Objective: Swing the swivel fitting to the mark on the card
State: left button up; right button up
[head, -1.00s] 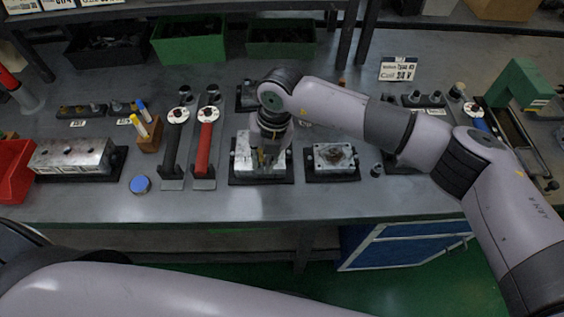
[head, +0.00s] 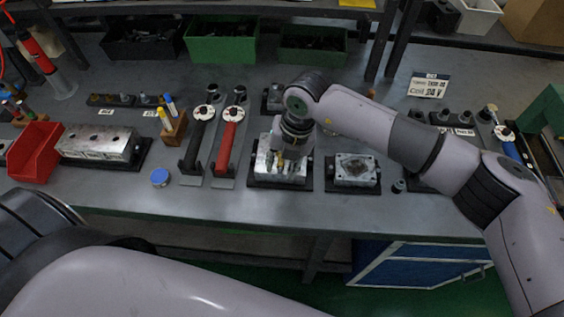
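A silver valve block (head: 262,166) stands on a black base near the middle of the bench. My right gripper (head: 280,163) points down over its top, at or just above the fittings there. A small brass-coloured part shows between or beside the fingers. The fingers are too small and dark to tell if they are shut on it. The swivel fitting is not clearly told apart from the gripper. A white card (head: 428,85) with printed text stands at the back right; its mark is too small to make out. My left arm crosses the lower left; its gripper is out of view.
A second, lower metal block (head: 355,170) is just right of the valve block. Black-handled (head: 196,145) and red-handled (head: 228,142) tools lie to its left. A longer silver block (head: 95,143), a red bin (head: 36,152) and a blue-lidded tin (head: 160,177) are further left.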

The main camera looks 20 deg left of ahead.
notch_tip(320, 180, up, 12)
jog(key=d, duration=0.2)
jog(key=shift+w+d, duration=0.15)
jog(key=shift+w, duration=0.25)
jog(key=shift+f, duration=0.1)
dwell(0.4)
